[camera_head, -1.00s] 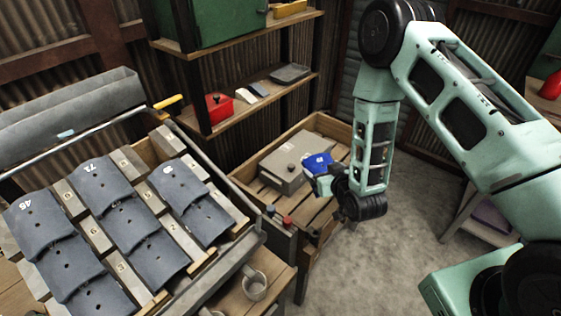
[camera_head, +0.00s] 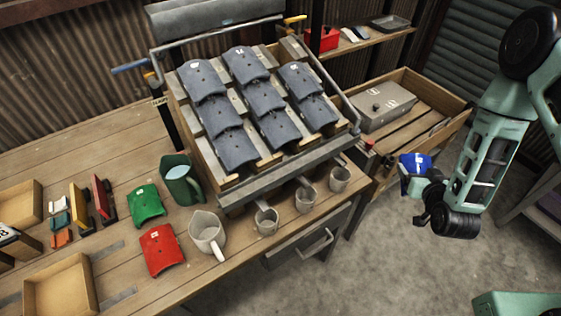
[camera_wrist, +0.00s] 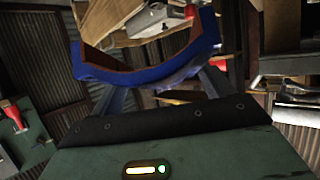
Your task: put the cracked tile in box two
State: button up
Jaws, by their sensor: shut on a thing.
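My gripper (camera_head: 421,184) is shut on a blue curved tile (camera_head: 415,163) and holds it in the air, to the right of the workbench and near the low wooden crate. The blue tile also shows in the wrist view (camera_wrist: 150,72) as an arched edge with a brown inner side. A small white mark is on its top. I cannot make out a crack on it. A green tile (camera_head: 146,205) and a red tile (camera_head: 159,248) lie on the bench. Two open wooden boxes stand at the left, one at the back (camera_head: 37,190) and one in front (camera_head: 84,262); I cannot read which is box two.
A tilted rack of grey tiles (camera_head: 243,172) stands on the bench. A green pitcher (camera_head: 178,182), a pale jug (camera_head: 207,232) and several small cups stand before it. The wooden crate (camera_head: 443,88) holds a grey case (camera_head: 383,104). Floor around my gripper is clear.

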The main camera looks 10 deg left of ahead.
aim_at(65, 297)
jog(key=k+j, duration=0.25)
jog(key=j, duration=0.25)
jog(key=k+j+z, duration=0.15)
jog(key=j, duration=0.35)
jog(key=k+j, duration=0.35)
jog(key=k+j+z, duration=0.1)
jog(key=k+j, duration=0.2)
jog(key=j, duration=0.25)
